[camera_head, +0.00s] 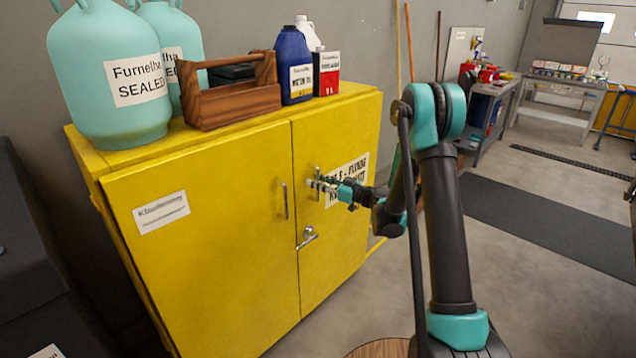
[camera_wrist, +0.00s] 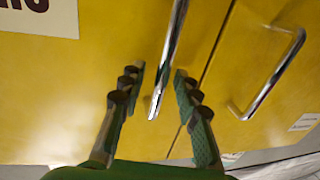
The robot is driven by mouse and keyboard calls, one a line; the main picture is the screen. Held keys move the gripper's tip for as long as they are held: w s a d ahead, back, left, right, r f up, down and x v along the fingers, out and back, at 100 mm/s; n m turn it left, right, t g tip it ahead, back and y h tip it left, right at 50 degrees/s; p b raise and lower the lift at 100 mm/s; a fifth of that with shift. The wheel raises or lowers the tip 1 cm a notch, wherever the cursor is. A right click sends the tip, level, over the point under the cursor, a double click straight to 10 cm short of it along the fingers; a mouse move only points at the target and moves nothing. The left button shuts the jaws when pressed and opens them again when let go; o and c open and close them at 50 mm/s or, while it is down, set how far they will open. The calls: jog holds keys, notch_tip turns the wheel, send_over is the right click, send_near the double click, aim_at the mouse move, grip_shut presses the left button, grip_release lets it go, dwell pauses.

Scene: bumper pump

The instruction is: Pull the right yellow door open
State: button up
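The yellow cabinet's right door (camera_head: 335,255) looks closed, flush with the left door (camera_head: 200,270). It carries a white sign and an upright metal handle (camera_head: 318,184) near the seam. My gripper (camera_head: 318,183) is at this handle. In the wrist view, the right door's handle (camera_wrist: 171,50) runs between my two spread fingers (camera_wrist: 157,76), with a visible gap on each side. The left door's handle (camera_wrist: 268,73) shows apart from the fingers, across the seam. My gripper hides part of the sign in the head view.
A metal latch lever (camera_head: 307,237) sits low by the seam. On the cabinet top stand teal tanks (camera_head: 105,75), a wooden toolbox (camera_head: 230,97), a blue jug (camera_head: 292,65) and a red-and-white can (camera_head: 327,73). Floor right of the cabinet (camera_head: 510,260) is largely open, with a dark mat.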

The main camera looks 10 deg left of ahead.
grip_shut()
jog(key=shift+d, duration=0.15)
dwell(0.4)
